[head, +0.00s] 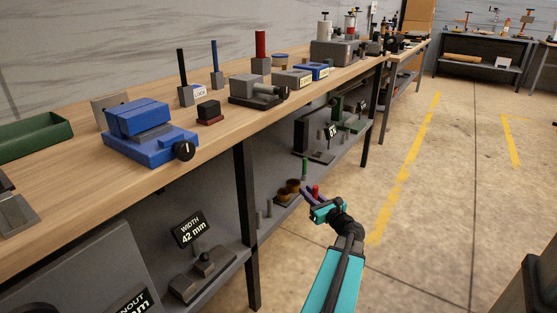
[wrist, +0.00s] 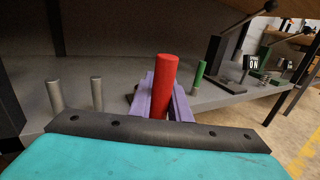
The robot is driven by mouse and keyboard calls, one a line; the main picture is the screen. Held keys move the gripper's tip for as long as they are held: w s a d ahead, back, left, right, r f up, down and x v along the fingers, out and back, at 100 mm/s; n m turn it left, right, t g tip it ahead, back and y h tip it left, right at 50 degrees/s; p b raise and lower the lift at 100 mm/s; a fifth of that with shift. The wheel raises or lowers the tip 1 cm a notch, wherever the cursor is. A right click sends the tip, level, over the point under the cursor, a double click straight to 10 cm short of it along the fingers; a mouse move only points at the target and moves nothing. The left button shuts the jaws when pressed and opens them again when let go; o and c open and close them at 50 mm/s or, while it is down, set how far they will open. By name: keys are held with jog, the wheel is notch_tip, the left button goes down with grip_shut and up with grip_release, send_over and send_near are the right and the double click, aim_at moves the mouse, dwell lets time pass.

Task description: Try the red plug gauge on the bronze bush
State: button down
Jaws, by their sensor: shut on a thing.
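My gripper (head: 314,193) is shut on the red plug gauge (wrist: 166,85), an upright red cylinder between the purple fingers. The red gauge also shows as a small red tip in the head view (head: 316,190). Two small brown, bronze-looking round pieces (head: 292,185) sit on the lower shelf, just left of my gripper. I cannot tell for sure which is the bronze bush. The gauge is apart from them in the head view. In the wrist view the gauge and fingers hide most of what is behind them.
Two grey pins (wrist: 54,95) and a green pin (wrist: 198,78) stand on the shelf at either side. A dark table leg (head: 246,220) is to the left, with the workbench top (head: 225,118) overhead. A lever device (wrist: 225,55) stands to the right.

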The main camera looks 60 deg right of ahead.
jog(key=shift+s+d, duration=0.1)
jog(key=shift+s, duration=0.05)
jog(key=w+d+r, duration=0.2)
jog(key=w+r, duration=0.1)
jog(key=w, duration=0.5)
jog(key=w+d+r+p, duration=0.1)
jog(key=w+d+r, duration=0.1)
jog(key=w, duration=0.7)
jog(key=shift+d+r+p, duration=0.3)
jog(key=shift+d+r, duration=0.1)
jog(key=shift+r, duration=0.4)
jog(key=shift+w, duration=0.1)
jog(key=shift+f+b, duration=1.85)
jog(key=shift+f, duration=1.05)
jog(key=shift+f, duration=0.7)
jog(key=shift+r, duration=0.3)
dwell(1.4)
